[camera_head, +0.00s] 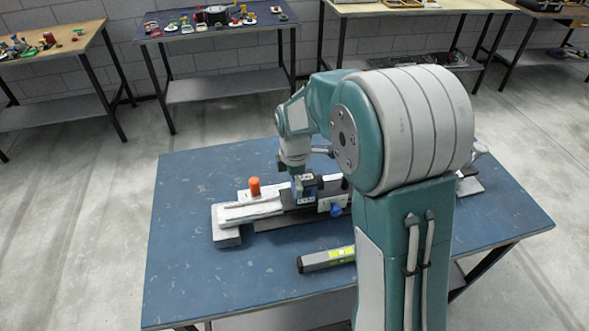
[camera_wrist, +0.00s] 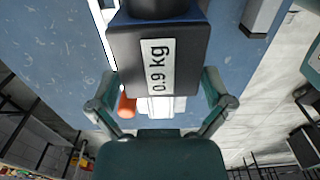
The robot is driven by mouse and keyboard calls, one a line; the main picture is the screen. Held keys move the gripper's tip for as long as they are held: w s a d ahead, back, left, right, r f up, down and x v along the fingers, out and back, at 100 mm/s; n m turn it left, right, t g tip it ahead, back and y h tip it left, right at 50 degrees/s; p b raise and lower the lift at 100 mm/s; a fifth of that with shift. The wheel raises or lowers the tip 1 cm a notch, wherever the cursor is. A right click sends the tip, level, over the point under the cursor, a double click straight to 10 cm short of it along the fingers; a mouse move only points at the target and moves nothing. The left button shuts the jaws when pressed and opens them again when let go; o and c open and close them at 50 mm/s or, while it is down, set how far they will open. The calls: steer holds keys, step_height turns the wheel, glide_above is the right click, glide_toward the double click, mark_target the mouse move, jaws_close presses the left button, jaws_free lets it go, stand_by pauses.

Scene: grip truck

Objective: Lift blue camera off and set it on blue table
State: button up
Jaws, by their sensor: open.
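The blue camera (camera_head: 306,188) sits on a long grey-and-white slide rig on the blue table (camera_head: 185,270). In the wrist view the camera (camera_wrist: 192,42) is a dark blue block with a black round part and a white label reading "0.9 kg". My gripper (camera_wrist: 157,74) is open, with one finger on each side of the block. I cannot tell whether the fingers touch it. In the head view my gripper (camera_head: 296,165) is just above and behind the camera, and my arm hides part of the rig's right side.
An orange knob (camera_head: 255,187) stands on the rig left of the camera, and a blue knob (camera_head: 336,209) is at its front. The table's left and front left are clear. Other tables stand behind.

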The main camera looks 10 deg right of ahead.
steer(key=shift+f, duration=0.95)
steer(key=c, duration=1.1)
steer(key=o, duration=0.4)
steer(key=shift+r, duration=1.3)
steer(key=shift+r, duration=2.5)
steer(key=shift+r, duration=0.1)
steer(key=shift+r, duration=6.7)
